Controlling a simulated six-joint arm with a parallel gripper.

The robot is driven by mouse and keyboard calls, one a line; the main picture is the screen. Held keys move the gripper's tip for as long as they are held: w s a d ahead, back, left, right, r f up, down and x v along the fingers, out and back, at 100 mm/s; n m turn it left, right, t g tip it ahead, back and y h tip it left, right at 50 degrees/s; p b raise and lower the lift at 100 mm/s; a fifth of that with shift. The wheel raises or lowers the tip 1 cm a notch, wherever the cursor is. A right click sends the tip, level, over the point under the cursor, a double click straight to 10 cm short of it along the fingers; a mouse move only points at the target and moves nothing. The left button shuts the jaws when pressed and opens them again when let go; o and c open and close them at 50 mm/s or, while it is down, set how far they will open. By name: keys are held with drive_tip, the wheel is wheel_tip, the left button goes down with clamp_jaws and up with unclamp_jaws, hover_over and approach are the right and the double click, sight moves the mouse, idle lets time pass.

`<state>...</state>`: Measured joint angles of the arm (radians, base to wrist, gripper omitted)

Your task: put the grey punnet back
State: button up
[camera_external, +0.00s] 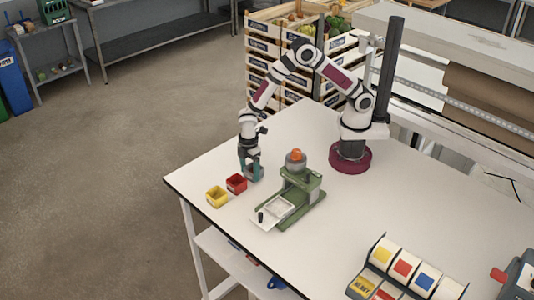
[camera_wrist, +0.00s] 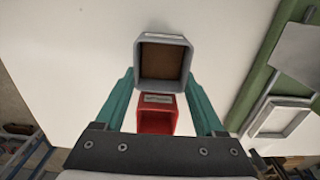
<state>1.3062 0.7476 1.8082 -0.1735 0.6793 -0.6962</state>
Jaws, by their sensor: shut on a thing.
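The grey punnet (camera_wrist: 140,68) is a small square open box with a brown inside, and it shows between my fingertips in the wrist view. My gripper (camera_wrist: 162,78) has teal fingers, one along each side of it, shut on it. In the external view my gripper (camera_external: 251,172) points down near the table's left edge, and its fingers mostly hide the grey punnet. I cannot tell whether the punnet touches the table. A red punnet (camera_external: 236,183) stands just left of my gripper; it also shows below the grey one in the wrist view (camera_wrist: 157,120).
A yellow punnet (camera_external: 216,197) stands beyond the red one, near the table edge. A green device (camera_external: 301,187) with a pale tray stands close to the right of my gripper. A rack with coloured labels (camera_external: 405,272) is at the front right. The table (camera_external: 350,215) between is clear.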

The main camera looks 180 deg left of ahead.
drive_tip(key=shift+f, duration=0.2)
idle(0.4)
drive_tip(key=o, duration=1.4)
drive_tip(key=shift+o, duration=0.2)
wheel_tip(320, 180, up, 8)
